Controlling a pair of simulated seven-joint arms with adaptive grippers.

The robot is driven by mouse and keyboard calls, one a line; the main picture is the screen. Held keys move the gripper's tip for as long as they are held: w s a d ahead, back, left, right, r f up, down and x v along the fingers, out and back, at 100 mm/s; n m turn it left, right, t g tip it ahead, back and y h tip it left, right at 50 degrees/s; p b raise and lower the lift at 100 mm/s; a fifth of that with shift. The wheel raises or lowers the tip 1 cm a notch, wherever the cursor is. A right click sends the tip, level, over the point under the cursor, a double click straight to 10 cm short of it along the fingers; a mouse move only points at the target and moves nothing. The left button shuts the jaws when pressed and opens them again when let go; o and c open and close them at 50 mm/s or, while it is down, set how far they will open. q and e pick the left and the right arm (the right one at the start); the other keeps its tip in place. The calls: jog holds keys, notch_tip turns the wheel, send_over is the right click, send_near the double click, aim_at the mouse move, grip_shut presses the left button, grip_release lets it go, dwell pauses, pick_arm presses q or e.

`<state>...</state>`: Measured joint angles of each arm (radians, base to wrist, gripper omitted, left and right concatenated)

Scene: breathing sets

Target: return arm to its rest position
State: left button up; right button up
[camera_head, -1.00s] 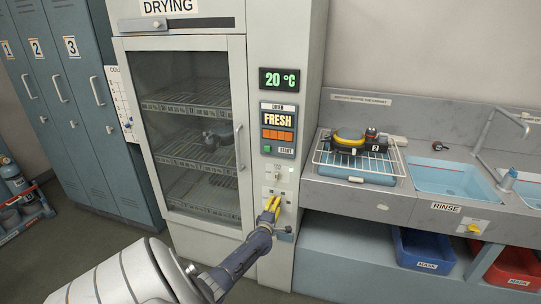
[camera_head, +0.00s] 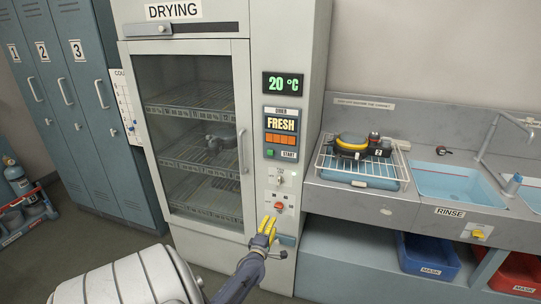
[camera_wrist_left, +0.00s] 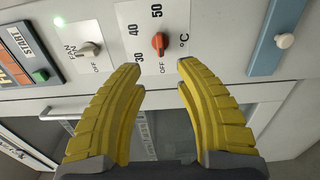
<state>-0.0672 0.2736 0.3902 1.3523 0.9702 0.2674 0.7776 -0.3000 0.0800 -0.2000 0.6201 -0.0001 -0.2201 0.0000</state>
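My left gripper (camera_head: 268,223) is in front of the drying cabinet's control panel, just below the orange temperature knob (camera_head: 278,206). In the left wrist view the yellow fingers of the gripper (camera_wrist_left: 161,68) are spread apart with nothing between them. There the orange knob (camera_wrist_left: 160,42) lies beyond the fingertips, apart from them. The fan knob (camera_wrist_left: 89,49) is to its left. My left arm comes in from the bottom of the head view. My right gripper is not in view.
The drying cabinet's glass door (camera_head: 193,130) is closed, and its display (camera_head: 284,83) reads 20 °C. A wire rack (camera_head: 362,166) with breathing gear stands at the right beside the rinse sink (camera_head: 460,183). Blue (camera_head: 427,255) and red (camera_head: 515,268) bins sit below. Lockers (camera_head: 85,110) stand at the left.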

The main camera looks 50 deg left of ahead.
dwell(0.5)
pick_arm(q)
jog(key=s+d+f+m+g+h, duration=0.1)
jog(key=d+f+m+h, duration=0.1)
jog(key=d+f+m, duration=0.55)
jog(key=s+d+f+m+g+h, duration=0.1)
jog(key=d+f+m+h, duration=0.3)
jog(key=f, duration=0.6)
jog(key=s+d+f+m+g+h, duration=0.1)
jog(key=s+d+f+m+g, duration=0.1)
jog(key=s+d+f+m, duration=0.35)
jog(key=s+d+f+m+g+h, duration=0.1)
jog(key=s+d+f+m+g, duration=0.15)
jog(key=s+f, duration=0.55)
jog(key=s+d+f+m+g, duration=0.2)
jog(key=s+d+f, duration=0.3)
jog(key=s, duration=0.6)
jog(key=s+d+f+m+g+h, duration=0.1)
jog(key=s+d+f+m, duration=0.3)
jog(key=s, duration=0.7)
jog(key=s+d+f+m+g+h, duration=0.1)
jog(key=s+d+f+m+g, duration=0.2)
jog(key=s+d+f, duration=0.5)
jog(key=s+d+g, duration=0.1)
jog(key=s+d, duration=0.1)
jog(key=s, duration=0.1)
jog(key=shift+s+d, duration=0.15)
jog(key=shift+d, duration=0.1)
jog(key=shift+f, duration=0.1)
